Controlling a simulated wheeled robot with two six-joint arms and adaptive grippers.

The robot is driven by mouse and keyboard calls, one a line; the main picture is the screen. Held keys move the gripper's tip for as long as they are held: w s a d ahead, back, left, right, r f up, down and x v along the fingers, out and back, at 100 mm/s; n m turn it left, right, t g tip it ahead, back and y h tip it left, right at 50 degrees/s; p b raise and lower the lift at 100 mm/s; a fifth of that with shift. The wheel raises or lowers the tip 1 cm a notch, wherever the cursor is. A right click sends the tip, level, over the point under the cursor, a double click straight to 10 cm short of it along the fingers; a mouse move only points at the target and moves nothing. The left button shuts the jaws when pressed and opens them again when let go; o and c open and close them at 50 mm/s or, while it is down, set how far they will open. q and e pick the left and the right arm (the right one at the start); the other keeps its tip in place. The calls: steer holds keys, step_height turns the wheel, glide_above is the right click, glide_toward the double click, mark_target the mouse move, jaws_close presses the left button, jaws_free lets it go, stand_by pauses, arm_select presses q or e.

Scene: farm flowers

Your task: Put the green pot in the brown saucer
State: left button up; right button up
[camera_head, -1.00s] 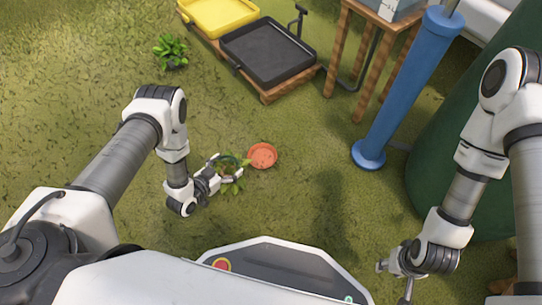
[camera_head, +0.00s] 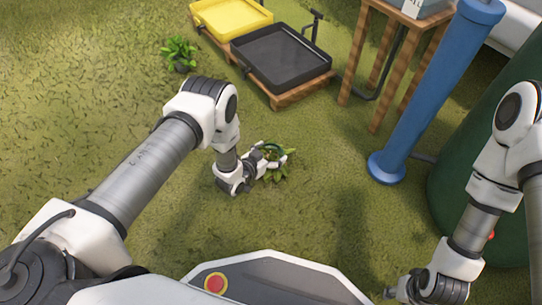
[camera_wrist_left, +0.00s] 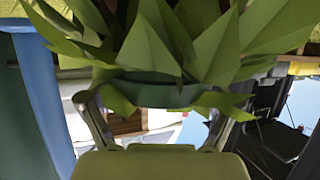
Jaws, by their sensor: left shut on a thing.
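My left gripper (camera_head: 274,160) is shut on the green pot (camera_wrist_left: 165,95), which holds a leafy plant (camera_head: 282,164). In the left wrist view the fingers are on either side of the pot's rim, and leaves fill the top. The brown saucer cannot be seen now; the pot, plant and gripper cover the place where it showed. I cannot tell whether the pot touches it. My right gripper (camera_head: 392,292) is at the bottom right, away from the pot, and its jaws are too small to read.
A yellow tray (camera_head: 231,17) and a black tray (camera_head: 283,57) sit on a wooden pallet at the back. Another plant (camera_head: 180,53) stands on the grass left of them. A blue post (camera_head: 432,95) and a wooden table (camera_head: 412,18) are on the right.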

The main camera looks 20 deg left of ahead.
arm_select(q)
steer(key=o, duration=1.1)
steer(key=shift+o, duration=0.2)
